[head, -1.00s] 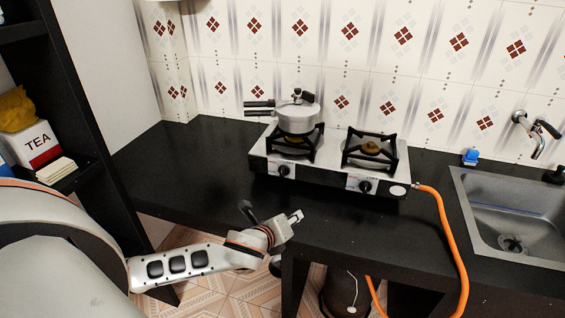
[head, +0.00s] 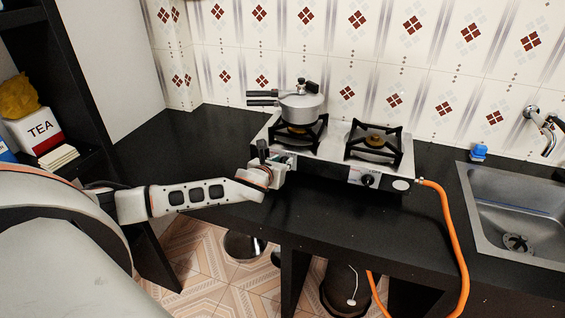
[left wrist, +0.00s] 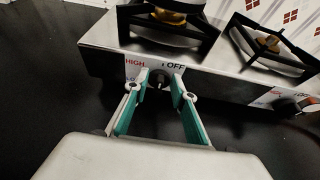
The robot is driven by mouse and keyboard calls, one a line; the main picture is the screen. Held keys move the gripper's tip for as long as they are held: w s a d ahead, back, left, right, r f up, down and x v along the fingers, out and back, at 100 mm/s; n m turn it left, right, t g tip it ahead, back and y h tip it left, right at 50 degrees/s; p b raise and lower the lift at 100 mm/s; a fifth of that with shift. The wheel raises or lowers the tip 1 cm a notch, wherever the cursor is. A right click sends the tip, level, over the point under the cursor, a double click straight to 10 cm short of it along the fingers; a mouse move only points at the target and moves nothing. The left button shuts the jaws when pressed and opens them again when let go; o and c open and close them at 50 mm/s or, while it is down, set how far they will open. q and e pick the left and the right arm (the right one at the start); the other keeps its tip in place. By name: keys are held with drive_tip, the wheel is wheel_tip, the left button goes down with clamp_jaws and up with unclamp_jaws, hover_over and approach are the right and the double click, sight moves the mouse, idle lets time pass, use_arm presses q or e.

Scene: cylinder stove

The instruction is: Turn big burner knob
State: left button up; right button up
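The two-burner stove (head: 335,152) has two dark front knobs. The left knob (left wrist: 159,79) sits under the left burner, on a white plate marked HIGH and OFF. My left gripper (head: 282,163) is at this knob and hides it in the head view. In the left wrist view, my left gripper's teal fingers (left wrist: 160,82) are apart, one on each side of the knob. Any contact is too small to make out. The right knob (head: 368,180) is free; its edge shows in the left wrist view (left wrist: 307,103). My right gripper is not in view.
A pressure cooker (head: 301,106) stands on the left burner, its handles pointing left. The right burner (head: 376,140) is empty. An orange hose (head: 446,225) runs down from the stove's right side. A sink (head: 515,215) is at the right. The black counter (head: 170,145) left of the stove is clear.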

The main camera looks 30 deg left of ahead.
use_arm(q)
drive_tip(key=shift+w+f, duration=0.15)
drive_tip(key=shift+w, duration=0.2)
